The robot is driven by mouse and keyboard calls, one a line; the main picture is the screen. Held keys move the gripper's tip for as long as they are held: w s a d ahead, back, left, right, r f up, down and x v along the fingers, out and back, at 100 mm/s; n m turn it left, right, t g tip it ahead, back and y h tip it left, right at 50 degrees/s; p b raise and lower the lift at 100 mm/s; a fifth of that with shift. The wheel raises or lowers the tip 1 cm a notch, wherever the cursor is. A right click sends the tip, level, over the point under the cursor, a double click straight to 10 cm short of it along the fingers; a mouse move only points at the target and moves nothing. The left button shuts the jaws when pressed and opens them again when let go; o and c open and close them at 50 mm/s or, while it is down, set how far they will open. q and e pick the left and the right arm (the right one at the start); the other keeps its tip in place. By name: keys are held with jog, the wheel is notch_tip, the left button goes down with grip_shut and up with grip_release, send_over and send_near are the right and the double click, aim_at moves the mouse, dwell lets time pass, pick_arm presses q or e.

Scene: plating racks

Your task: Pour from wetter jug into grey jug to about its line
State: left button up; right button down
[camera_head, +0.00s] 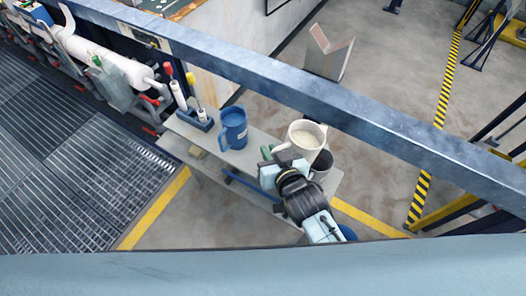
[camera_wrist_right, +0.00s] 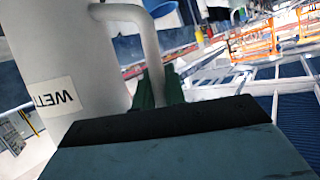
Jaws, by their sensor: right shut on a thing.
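The white wetter jug (camera_head: 305,137) holds something pale and is at the right end of the narrow shelf in the head view. In the right wrist view the wetter jug (camera_wrist_right: 75,75) shows part of its "WET..." label and its handle (camera_wrist_right: 150,50). My right gripper (camera_head: 272,160) is shut on that handle; its green fingers show in the wrist view (camera_wrist_right: 157,90). The grey jug (camera_head: 322,164), dark inside, is just below and right of the wetter jug, partly hidden by it and my arm. Its line is not visible. My left gripper is out of view.
A blue jug (camera_head: 233,130) stands on the shelf (camera_head: 262,143) to the left. A holder with upright tools (camera_head: 195,120) is at the shelf's left end. A blue-grey beam (camera_head: 290,95) crosses the view behind the jugs.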

jog(key=shift+w+d+r, duration=0.3)
jog(key=shift+d, duration=0.15)
jog(key=shift+f, duration=0.35)
notch_tip(320, 180, down, 5)
jog(key=m+y+b, duration=0.1)
jog(key=m+b, duration=0.1)
jog(key=b, duration=0.1)
jog(key=shift+r+g+y, duration=0.15)
jog(key=shift+g+y, duration=0.15)
dwell(0.4)
jog(key=shift+d+f+m+y, duration=0.1)
jog(key=shift+f+m+y, duration=0.2)
jog(key=shift+m, duration=0.2)
dwell(0.8)
